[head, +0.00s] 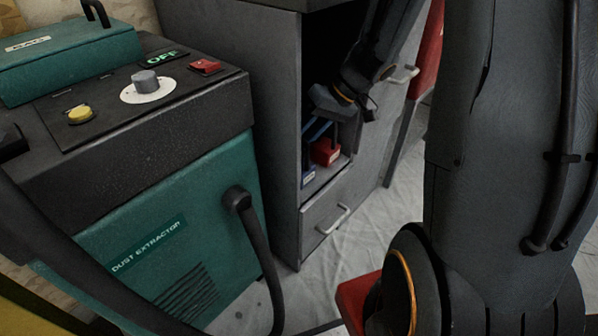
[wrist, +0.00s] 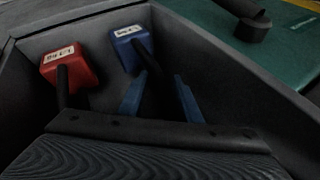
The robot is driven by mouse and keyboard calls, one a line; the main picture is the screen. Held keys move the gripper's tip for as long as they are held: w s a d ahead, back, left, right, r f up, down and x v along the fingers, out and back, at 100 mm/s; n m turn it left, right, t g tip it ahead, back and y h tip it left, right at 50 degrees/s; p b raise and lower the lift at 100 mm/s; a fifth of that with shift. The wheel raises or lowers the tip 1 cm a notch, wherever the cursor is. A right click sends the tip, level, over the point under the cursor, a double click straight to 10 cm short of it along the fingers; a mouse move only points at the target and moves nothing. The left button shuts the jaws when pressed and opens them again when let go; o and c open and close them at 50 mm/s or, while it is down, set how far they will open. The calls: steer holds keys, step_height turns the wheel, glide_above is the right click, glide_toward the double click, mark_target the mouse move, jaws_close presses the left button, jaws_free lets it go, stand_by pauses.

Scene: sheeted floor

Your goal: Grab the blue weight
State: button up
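The blue weight (wrist: 127,48), a small block with a white label and a black handle, sits in the grey cabinet's open compartment. In the head view the blue weight (head: 308,177) shows only partly, at the compartment's left edge. My gripper (wrist: 159,76) has two blue fingers spread apart; it also shows in the head view (head: 317,130), inside the compartment above the weights. In the wrist view the blue weight's handle runs between the fingers, with no clear contact. The red weight (wrist: 69,67), labelled and with its own black handle, stands beside it; the head view also shows it (head: 326,152).
The grey cabinet (head: 275,130) has walls close around my gripper and a closed drawer (head: 325,220) below. A cabinet door (head: 398,110) with a handle is at the right. A green dust extractor (head: 150,230) with a hose stands at the left.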

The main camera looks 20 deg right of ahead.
jaws_close()
stand_by(1.2)
